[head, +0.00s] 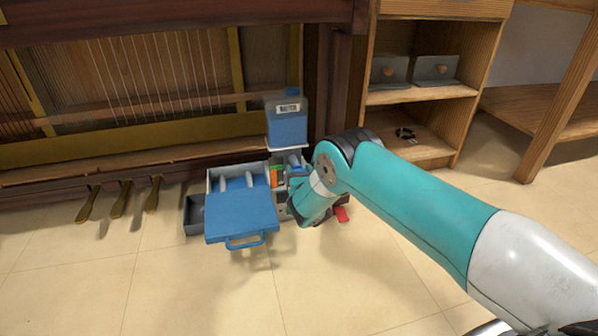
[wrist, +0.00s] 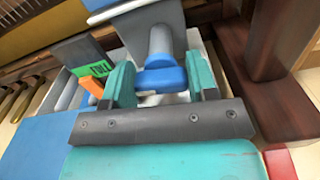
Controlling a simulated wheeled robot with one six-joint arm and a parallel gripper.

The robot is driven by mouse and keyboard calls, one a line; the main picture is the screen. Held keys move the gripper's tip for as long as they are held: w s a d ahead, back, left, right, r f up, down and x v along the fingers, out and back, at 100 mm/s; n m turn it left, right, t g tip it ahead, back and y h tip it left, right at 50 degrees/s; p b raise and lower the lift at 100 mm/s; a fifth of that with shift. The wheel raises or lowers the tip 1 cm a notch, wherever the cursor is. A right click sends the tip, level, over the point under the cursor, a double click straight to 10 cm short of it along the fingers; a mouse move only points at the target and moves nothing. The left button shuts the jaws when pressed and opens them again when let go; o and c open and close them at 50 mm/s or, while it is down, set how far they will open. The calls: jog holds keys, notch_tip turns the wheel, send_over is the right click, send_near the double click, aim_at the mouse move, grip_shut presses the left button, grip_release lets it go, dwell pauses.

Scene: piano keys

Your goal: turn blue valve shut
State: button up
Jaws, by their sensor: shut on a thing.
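The blue valve (wrist: 163,80) is a rounded blue handle below a grey-blue stem (wrist: 161,42) in the wrist view. My gripper (wrist: 161,84) has one teal finger on each side of it and is shut on it. In the head view my gripper (head: 297,187) reaches down to the right side of the opened blue case, below a blue labelled bottle (head: 287,122) on a white stand. The fingertips are mostly hidden there by my own arm, and the valve cannot be made out clearly.
The blue case lid (head: 241,216) lies open on the tiled floor, beside a dark grey tray (head: 195,214). Brass pedals (head: 120,199) are at left. A red piece (head: 341,214) lies right of my gripper. A dark wooden post (wrist: 272,85) stands close on the right.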

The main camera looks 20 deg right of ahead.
jog(key=m+p, duration=0.1)
jog(key=m, duration=0.3)
jog(key=shift+d, duration=0.1)
jog(key=m+p, duration=0.1)
jog(key=m, duration=0.3)
jog(key=shift+d+f+m, duration=0.1)
jog(key=shift+m, duration=0.3)
jog(key=m+p, duration=0.1)
jog(key=m, duration=0.2)
jog(key=shift+m, duration=0.3)
jog(key=m+p, duration=0.1)
jog(key=m, duration=0.3)
jog(key=shift+f, duration=0.15)
jog(key=o, duration=0.7)
jog(key=shift+c, duration=0.2)
jog(key=shift+s, duration=0.15)
